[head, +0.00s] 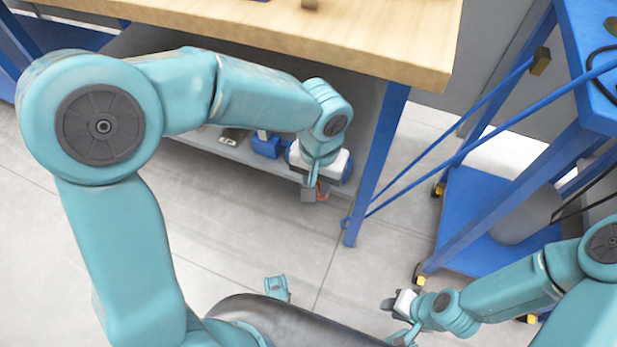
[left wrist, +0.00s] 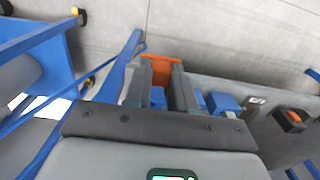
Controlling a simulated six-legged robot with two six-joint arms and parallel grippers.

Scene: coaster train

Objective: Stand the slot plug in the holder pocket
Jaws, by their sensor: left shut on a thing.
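My left gripper (head: 314,192) hangs in front of the lower shelf of the wooden bench. In the left wrist view its two grey fingers are shut on an orange piece, apparently the slot plug (left wrist: 161,64), which sticks out past the fingertips. In the head view only a small orange-red bit of it shows. A dark block with an orange top (left wrist: 292,117) sits on the shelf in the left wrist view; I cannot tell whether it is the holder. My right gripper (head: 391,304) is low at the right, away from the bench; its finger opening is unclear.
The wooden bench top (head: 330,38) lies above the left forearm. Its grey shelf (head: 235,153) carries blue items (head: 267,145). A blue bench leg (head: 377,165) and slanted bars stand right of the left gripper. A blue cart (head: 490,215) is at the right. Floor is open between.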

